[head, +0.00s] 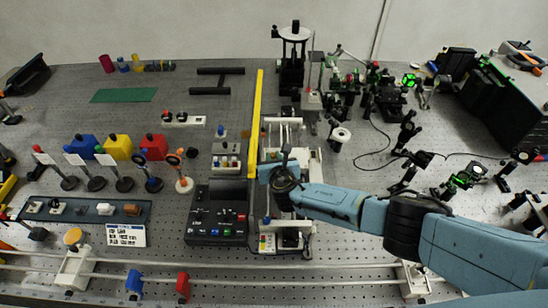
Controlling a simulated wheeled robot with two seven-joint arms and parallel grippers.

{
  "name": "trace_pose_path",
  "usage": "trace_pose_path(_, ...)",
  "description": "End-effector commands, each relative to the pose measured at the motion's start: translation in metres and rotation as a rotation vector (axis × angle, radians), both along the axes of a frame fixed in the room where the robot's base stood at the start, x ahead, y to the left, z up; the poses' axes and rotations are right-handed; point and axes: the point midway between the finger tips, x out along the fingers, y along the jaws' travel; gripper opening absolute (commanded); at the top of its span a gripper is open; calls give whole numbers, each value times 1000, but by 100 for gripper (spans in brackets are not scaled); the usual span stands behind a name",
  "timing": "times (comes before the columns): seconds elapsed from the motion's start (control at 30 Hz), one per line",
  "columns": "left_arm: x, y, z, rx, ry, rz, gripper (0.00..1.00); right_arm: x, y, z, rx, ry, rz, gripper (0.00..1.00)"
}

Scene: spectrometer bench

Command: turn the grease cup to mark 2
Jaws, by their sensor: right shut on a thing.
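My right gripper (267,172) is low over the white bench instrument (299,163), just right of the long yellow bar. It is shut on a small part there, which appears to be the grease cup. The wrist and fingers hide that part, so I cannot make out the cup's shape, its marks or its pointer. My right arm (335,203) reaches in from the lower right. My left gripper is not in view.
A black control box (217,221) with buttons stands left of the gripper. The yellow bar (256,120) runs close beside it. Optical mounts (408,135) and cables crowd the right. A rail (330,267) crosses the front.

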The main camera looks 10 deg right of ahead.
Motion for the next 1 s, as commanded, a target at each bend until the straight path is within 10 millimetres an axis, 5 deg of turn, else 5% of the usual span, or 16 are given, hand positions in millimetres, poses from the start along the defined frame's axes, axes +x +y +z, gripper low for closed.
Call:
trace_pose_path(0.17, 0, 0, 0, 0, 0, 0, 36, 1, -1, 1, 0, -3, -1, 0)
trace_pose_path(0.2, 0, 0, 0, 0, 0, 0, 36, 1, 0, 1, 0, -3, -1, 22)
trace_pose_path(0.33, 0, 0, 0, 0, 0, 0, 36, 1, 0, 1, 0, -2, 0, 39)
trace_pose_path(0.73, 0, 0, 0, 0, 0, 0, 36, -3, 0, 1, 1, -1, 2, 39)
trace_pose_path(1.0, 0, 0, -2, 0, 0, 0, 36, -24, 0, 10, 2, -1, 1, 39)
